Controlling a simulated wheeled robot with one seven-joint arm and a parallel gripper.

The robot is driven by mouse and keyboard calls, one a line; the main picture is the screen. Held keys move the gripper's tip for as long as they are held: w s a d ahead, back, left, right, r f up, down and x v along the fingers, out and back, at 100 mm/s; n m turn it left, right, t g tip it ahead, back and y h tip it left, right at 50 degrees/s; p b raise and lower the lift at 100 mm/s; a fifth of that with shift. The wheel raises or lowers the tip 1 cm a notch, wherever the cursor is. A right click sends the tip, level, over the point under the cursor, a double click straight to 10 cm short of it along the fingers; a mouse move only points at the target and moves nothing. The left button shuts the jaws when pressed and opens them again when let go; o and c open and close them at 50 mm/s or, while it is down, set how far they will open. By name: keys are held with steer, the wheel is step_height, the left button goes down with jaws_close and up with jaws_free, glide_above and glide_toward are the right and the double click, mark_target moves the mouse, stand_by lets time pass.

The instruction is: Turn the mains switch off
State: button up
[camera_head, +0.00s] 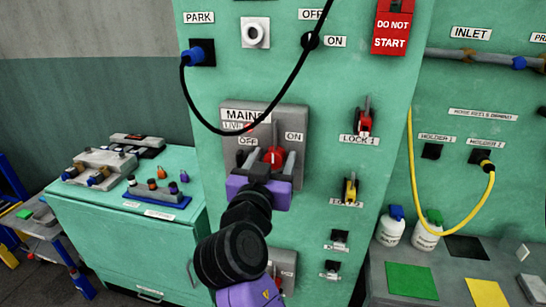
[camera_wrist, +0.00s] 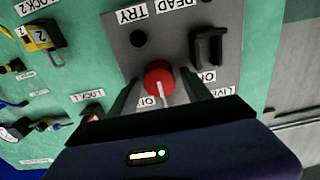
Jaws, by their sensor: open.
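The mains panel (camera_head: 237,110) is a grey plate on the green cabinet, with an OFF label on the left and an ON label on the right. Its red round switch knob (camera_head: 274,157) sits between these labels. My gripper (camera_head: 269,163) is open in front of the panel, one finger on each side of the knob. In the wrist view, turned over, the red knob (camera_wrist: 157,76) shows between the two dark fingers (camera_wrist: 162,92) with a pale pointer line toward the gripper. Contact cannot be told. The labels there are partly hidden by my gripper.
A black cable (camera_head: 186,85) loops from the PARK socket above the panel. A black block (camera_wrist: 208,46) stands on the panel beside the knob.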

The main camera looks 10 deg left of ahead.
jaws_close()
stand_by(1.4)
